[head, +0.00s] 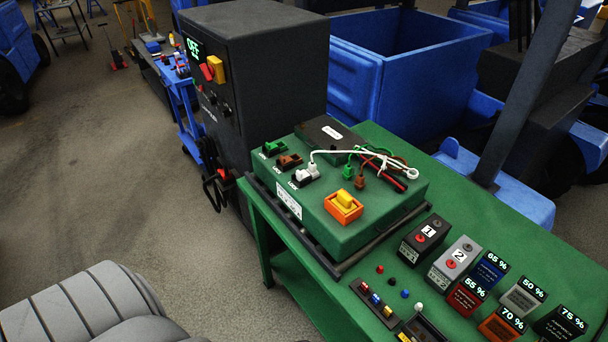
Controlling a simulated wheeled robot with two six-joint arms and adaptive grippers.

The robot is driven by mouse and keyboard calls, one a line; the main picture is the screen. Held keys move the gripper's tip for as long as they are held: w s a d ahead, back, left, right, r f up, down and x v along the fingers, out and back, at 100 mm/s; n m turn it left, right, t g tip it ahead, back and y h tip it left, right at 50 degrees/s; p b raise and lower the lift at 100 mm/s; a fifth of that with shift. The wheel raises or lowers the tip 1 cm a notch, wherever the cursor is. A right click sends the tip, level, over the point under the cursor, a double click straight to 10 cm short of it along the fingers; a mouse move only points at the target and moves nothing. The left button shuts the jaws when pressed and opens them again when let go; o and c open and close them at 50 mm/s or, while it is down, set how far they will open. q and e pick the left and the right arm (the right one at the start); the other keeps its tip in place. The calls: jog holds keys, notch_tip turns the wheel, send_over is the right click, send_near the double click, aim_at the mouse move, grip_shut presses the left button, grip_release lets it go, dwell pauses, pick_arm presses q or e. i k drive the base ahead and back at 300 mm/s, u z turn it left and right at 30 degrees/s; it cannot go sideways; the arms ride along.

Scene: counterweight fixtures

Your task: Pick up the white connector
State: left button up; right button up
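The white connector (312,169) sits at the left side of the top of a green box (350,235), at the white one of three coloured sockets. Whether it is seated in the socket is too small to tell. A white cable (350,152) runs from it to the right across the box and ends in a ring-shaped lug (412,173). A green connector (348,171) and a brown connector (360,181) stand to its right on their own cables. Neither of my grippers is in view.
The green box stands on a green table (400,221). A yellow switch (344,201) in an orange frame is near the connector. Several labelled weight blocks (467,296) fill the table's near right. A dark cabinet (265,85) stands behind left. Blue bins (400,75) are behind.

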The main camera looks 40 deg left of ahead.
aim_at(312, 170)
jog(key=u, duration=0.5)
jog(key=k, duration=1.2)
jog(key=u, duration=1.15)
jog(key=i, duration=0.8)
jog(key=z, duration=0.5)
jog(key=i, duration=0.65)
jog(key=z, duration=0.65)
